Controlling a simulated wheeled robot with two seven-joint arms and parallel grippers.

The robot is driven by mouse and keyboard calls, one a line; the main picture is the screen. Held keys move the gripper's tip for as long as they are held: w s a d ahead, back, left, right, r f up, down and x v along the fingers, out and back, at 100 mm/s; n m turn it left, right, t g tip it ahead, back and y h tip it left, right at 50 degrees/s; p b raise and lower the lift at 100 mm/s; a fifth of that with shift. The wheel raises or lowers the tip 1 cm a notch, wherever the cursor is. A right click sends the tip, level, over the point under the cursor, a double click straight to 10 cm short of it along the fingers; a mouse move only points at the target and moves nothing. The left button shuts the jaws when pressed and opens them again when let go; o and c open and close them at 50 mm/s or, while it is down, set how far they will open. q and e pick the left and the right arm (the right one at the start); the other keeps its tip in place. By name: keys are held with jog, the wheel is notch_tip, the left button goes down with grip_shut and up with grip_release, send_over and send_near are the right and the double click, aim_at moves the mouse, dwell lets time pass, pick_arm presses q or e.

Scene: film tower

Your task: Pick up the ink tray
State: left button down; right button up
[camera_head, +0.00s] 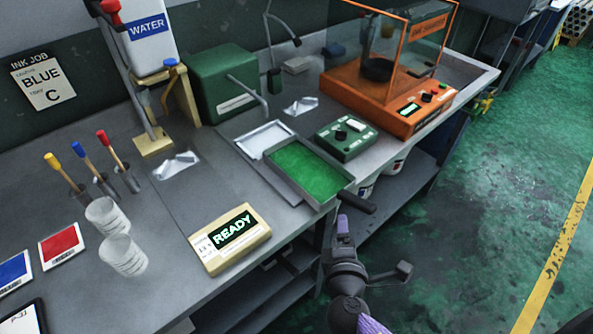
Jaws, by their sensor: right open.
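A shallow grey tray (285,186) with a bright green surface (308,170) inside sits near the front edge of the bench. A dark handle (357,202) sticks out from its front right corner, beyond the bench edge. I take this to be the ink tray. My right gripper (373,250) is open and empty, just below and in front of the handle, with a visible gap between them. My left gripper is not in view.
A READY display box (230,239) stands left of the tray. A white-lined tray (264,139) lies behind it, and a green control box (346,137) and an orange machine (390,100) stand to the right. Clear cups (122,254) stand at left. The green floor (480,220) is open at right.

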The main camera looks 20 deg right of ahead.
aim_at(347, 202)
jog(key=x, duration=0.3)
jog(key=b+x, duration=0.1)
jog(key=x, duration=0.2)
jog(key=d+r+x, duration=0.1)
jog(key=x, duration=0.3)
jog(key=shift+r+b, duration=0.1)
jog(key=shift+b, duration=0.25)
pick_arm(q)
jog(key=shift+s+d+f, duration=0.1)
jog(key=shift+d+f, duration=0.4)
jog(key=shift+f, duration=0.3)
pick_arm(e)
jog(key=shift+c, duration=0.7)
grip_shut()
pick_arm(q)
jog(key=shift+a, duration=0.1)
